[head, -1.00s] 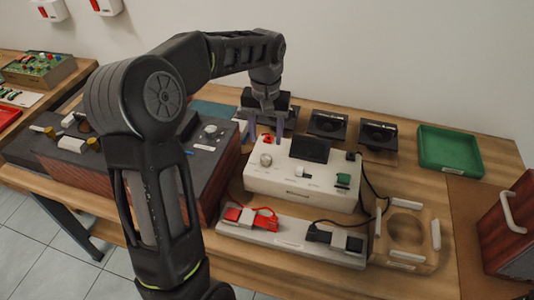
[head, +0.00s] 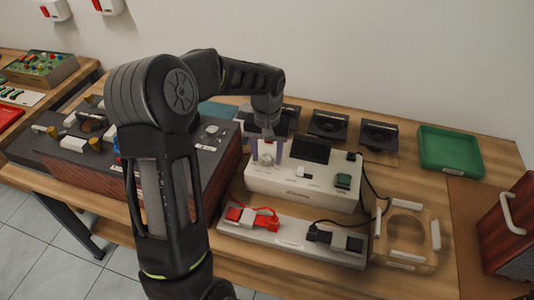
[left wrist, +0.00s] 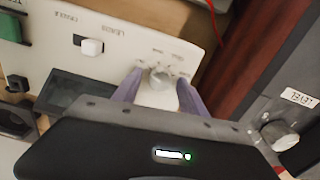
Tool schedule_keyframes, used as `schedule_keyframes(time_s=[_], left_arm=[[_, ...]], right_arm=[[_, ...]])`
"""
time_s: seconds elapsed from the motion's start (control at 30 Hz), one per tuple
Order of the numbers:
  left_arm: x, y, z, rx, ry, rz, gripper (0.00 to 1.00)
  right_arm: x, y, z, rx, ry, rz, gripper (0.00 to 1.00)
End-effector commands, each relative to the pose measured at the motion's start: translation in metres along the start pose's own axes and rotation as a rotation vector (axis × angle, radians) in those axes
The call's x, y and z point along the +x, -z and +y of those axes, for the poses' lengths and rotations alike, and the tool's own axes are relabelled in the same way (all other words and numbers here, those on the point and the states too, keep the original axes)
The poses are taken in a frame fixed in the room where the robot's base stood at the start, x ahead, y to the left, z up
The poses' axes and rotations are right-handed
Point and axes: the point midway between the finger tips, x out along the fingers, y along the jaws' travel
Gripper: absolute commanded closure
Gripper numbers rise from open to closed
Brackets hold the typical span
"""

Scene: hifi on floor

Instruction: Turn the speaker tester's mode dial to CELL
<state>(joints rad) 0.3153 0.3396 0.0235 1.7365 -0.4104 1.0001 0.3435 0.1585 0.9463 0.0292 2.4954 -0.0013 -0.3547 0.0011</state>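The speaker tester (head: 312,183) is a white box on the bench with a dark screen (head: 310,149), a white slider and a green switch (head: 343,181). Its round pale mode dial (head: 266,159) sits at the left of its face. In the left wrist view the dial (left wrist: 160,78) lies between my fingertips, with small printed labels around it too blurred to read. My left gripper (head: 267,152) is open, its two purple-grey fingers on either side of the dial, with a visible gap to it in the left wrist view (left wrist: 159,92). My right gripper is out of view.
A dark wood-sided hifi unit (head: 222,160) stands close on the left. A grey strip with red and black clips (head: 285,243) lies in front, with cables. Black speaker drivers (head: 328,124) and a green tray (head: 450,150) are behind and to the right.

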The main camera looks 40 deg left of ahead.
Motion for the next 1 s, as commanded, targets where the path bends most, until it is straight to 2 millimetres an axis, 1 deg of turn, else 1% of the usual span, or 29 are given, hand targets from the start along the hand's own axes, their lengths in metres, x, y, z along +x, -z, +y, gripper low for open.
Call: schedule_keyframes(time_s=[0.03,0.07,0.57,0.6,1.0], left_arm=[[-0.0002,0.0000,0.0000,0.000,0.000,0.000,0.55],[-0.0002,0.0000,0.0000,0.000,0.000,0.000,0.58],[-0.0005,0.0000,0.0000,0.000,0.000,0.000,0.99],[-0.0005,0.0000,0.0000,0.000,0.000,0.000,1.00],[-0.0006,0.0000,0.0000,0.018,0.000,0.000,1.00]], right_arm=[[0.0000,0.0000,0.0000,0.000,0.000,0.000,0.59],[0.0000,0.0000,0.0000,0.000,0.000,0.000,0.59],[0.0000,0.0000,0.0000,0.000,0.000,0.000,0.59],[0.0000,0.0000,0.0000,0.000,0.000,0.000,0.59],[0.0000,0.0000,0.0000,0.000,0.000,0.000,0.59]])
